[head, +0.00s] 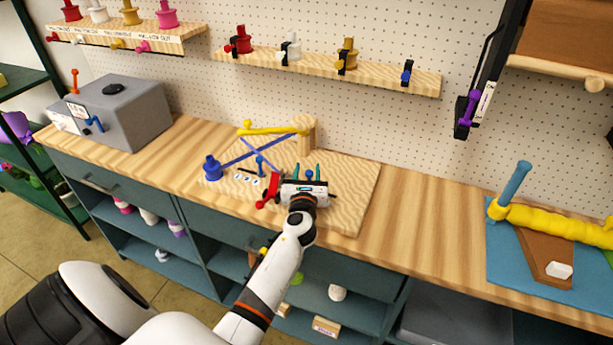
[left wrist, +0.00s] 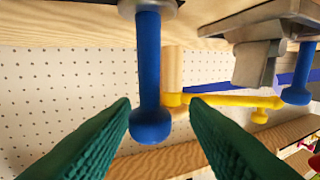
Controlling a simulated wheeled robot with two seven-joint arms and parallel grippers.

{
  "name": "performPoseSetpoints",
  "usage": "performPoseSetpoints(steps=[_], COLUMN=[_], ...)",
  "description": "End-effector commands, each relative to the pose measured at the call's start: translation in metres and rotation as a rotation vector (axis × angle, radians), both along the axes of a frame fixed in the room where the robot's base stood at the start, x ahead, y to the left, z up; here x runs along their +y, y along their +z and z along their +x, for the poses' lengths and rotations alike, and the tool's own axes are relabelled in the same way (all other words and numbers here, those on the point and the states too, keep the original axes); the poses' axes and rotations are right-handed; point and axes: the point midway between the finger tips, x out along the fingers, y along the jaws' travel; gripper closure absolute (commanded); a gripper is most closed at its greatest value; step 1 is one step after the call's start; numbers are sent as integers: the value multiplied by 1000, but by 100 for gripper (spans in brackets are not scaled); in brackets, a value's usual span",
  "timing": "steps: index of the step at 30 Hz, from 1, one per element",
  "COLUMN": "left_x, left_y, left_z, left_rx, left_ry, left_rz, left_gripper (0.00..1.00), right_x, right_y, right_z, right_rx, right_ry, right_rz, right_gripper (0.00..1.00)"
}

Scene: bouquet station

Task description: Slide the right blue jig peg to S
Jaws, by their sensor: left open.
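The right blue jig peg (head: 309,175) stands on the wooden jig board (head: 350,190), between the green fingers of my left gripper (head: 304,171). In the left wrist view this peg (left wrist: 150,85) is between the two open fingers (left wrist: 160,118), with a visible gap on each side. The left blue jig peg (head: 260,165) stands further left on the board and also shows at the right of the left wrist view (left wrist: 300,75). Small white letter labels (head: 246,179) lie left of the pegs; their letters are too small to read surely. My right gripper is not in view.
A red-handled part (head: 271,188) is close beside my left gripper. A wooden post with a yellow arm (head: 275,129), crossed blue strips (head: 245,152) and a blue knob (head: 212,168) are on the board.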

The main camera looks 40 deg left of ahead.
Motion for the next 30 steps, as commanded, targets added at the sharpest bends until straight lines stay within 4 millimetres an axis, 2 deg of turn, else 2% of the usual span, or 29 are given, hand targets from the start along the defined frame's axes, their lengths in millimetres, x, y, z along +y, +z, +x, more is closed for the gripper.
performPoseSetpoints(steps=[5,12,18,23,30], left_x=[-10,-36,-53,-59,-60], left_y=[-2,-3,-3,-1,-1], left_z=[-17,-61,-90,-101,-103], left_rx=[2,3,3,1,0], left_ry=[-1,0,1,2,3], left_rz=[0,-2,-2,-2,-1], left_gripper=[59,59,59,59,59], right_x=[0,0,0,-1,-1], right_y=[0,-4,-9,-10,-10], right_z=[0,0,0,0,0], right_rx=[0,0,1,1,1], right_ry=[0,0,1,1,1], right_rz=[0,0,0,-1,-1], right_gripper=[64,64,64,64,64])
